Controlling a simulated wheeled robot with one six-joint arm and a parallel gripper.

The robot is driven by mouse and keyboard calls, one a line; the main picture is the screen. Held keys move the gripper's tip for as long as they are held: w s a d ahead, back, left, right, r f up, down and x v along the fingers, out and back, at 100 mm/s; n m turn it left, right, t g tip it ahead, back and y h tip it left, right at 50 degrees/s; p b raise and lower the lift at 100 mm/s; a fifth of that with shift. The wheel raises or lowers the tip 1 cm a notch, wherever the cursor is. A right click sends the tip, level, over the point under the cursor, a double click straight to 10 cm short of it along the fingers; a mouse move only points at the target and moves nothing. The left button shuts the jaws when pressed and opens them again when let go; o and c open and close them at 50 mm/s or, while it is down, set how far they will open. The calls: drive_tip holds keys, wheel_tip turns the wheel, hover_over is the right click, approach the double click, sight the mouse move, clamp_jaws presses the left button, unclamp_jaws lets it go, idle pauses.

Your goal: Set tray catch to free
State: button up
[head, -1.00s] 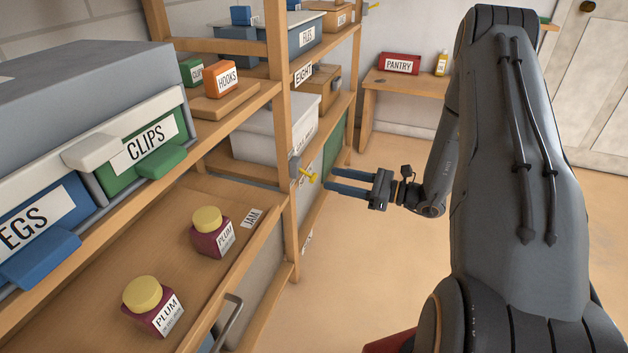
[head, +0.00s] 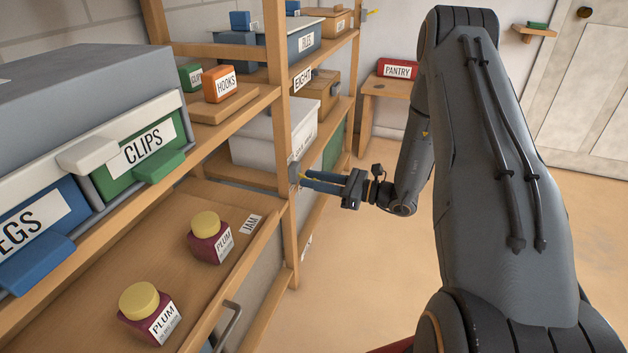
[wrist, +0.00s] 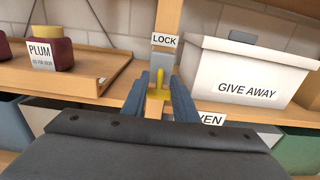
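The tray catch (wrist: 158,80) is a small yellow lever on a wooden shelf post, upright below a "LOCK" label (wrist: 164,40) in the wrist view. A wider yellow part shows at its base. In the head view, my gripper's fingers largely hide the catch. My gripper (head: 307,182) is open, and it also shows in the wrist view (wrist: 159,92) with one blue finger on each side of the lever. I cannot tell whether either finger touches it. No "free" label is visible. The wooden tray (head: 160,240) is left of the post, with a "JAM" tag (head: 251,224).
Two plum jars (head: 210,239) (head: 149,313) stand on the tray. A white "GIVE AWAY" box (wrist: 245,75) sits right of the post in the wrist view. Green "CLIPS" (head: 140,157) and blue bins are on the shelf above. Open floor (head: 345,260) lies right of the rack.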

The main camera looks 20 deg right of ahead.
drive_tip(key=c, duration=0.4)
drive_tip(key=shift+a+f+t+y+b, duration=0.1)
drive_tip(key=shift+f+t+y+b, duration=0.45)
drive_tip(key=shift+b, duration=0.4)
drive_tip(key=shift+w+f+t+y+b, duration=0.15)
drive_tip(key=shift+t+y+b, duration=0.1)
drive_tip(key=shift+y+b, duration=0.2)
drive_tip(key=o, duration=1)
drive_tip(key=shift+a, duration=0.1)
drive_tip(key=shift+o, duration=0.2)
drive_tip(key=p+v, duration=0.1)
drive_tip(key=v, duration=0.7)
